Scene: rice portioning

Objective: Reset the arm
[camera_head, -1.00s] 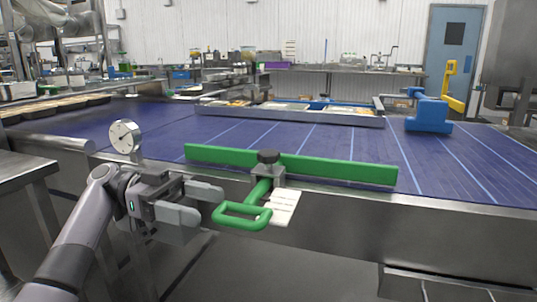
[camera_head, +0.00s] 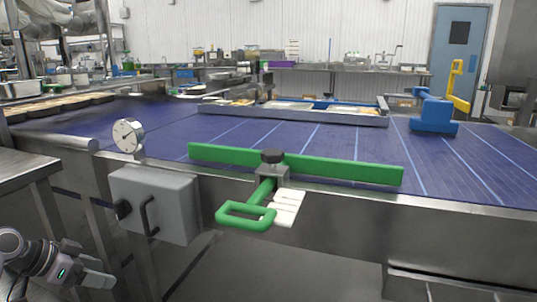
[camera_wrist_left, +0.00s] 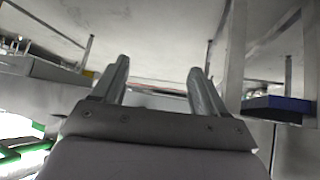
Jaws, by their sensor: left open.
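My left gripper (camera_head: 92,272) is low at the left edge of the head view, below the conveyor and away from the green handle. In the left wrist view its two fingers (camera_wrist_left: 158,78) stand apart with nothing between them. The green bar (camera_head: 340,170) lies across the near edge of the blue conveyor (camera_head: 250,130). Its green loop handle (camera_head: 246,215) sticks out toward me over the edge. My right gripper is not in view.
A steel table (camera_head: 25,172) stands at the left. A blue block (camera_head: 433,117) sits at the conveyor's far right.

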